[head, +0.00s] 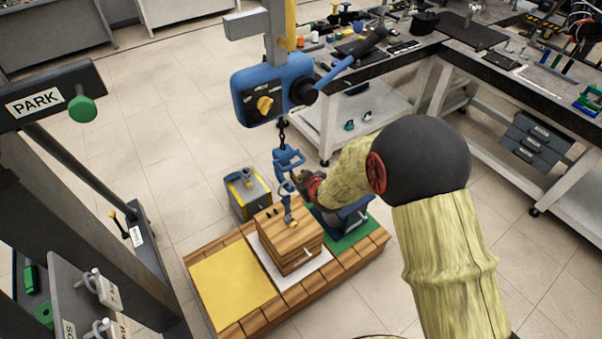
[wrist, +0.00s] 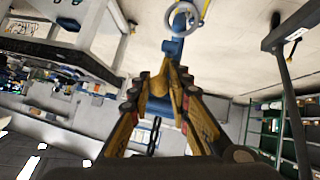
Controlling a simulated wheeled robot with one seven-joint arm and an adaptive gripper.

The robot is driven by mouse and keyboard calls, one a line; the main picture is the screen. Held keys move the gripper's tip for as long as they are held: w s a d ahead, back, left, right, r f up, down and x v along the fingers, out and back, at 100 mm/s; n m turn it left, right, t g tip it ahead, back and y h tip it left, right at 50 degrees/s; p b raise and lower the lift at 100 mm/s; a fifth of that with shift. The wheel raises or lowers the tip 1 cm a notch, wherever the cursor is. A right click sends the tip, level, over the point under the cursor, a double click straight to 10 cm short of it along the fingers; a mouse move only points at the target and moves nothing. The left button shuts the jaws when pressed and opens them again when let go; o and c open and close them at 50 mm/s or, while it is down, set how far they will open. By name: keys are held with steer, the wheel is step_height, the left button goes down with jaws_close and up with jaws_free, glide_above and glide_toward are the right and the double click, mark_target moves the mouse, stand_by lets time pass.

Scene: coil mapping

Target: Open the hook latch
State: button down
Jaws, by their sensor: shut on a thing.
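A blue hook (head: 286,181) hangs on a chain (head: 282,133) below the blue hoist (head: 265,88) in the head view. Its lower end reaches the top of a wooden crate (head: 290,240); whether it is engaged there is too small to tell. My gripper (head: 303,180) is beside the hook's right side, its fingers mostly hidden by my arm. In the wrist view my gripper (wrist: 160,93) is shut on a brass-coloured piece of the hook, seemingly the latch (wrist: 160,80). Blue hook parts (wrist: 172,47) show beyond the fingertips, and a pale ring (wrist: 183,19) lies past them.
The crate stands on a white pad of a wooden pallet (head: 357,249) with a yellow pad (head: 229,284) and a green pad. A grey box (head: 249,194) is behind. A workbench (head: 400,62) is at right, and a PARK stand (head: 50,97) is at left.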

steer(key=shift+w+r+g+h+p, duration=0.15)
steer(key=shift+r+g+h+p, duration=0.15)
steer(key=shift+r+g+p, duration=0.3)
steer(key=c, duration=1.7)
jaws_free()
steer(key=shift+a, duration=0.1)
steer(key=shift+f, duration=0.1)
steer(key=v, duration=1.2)
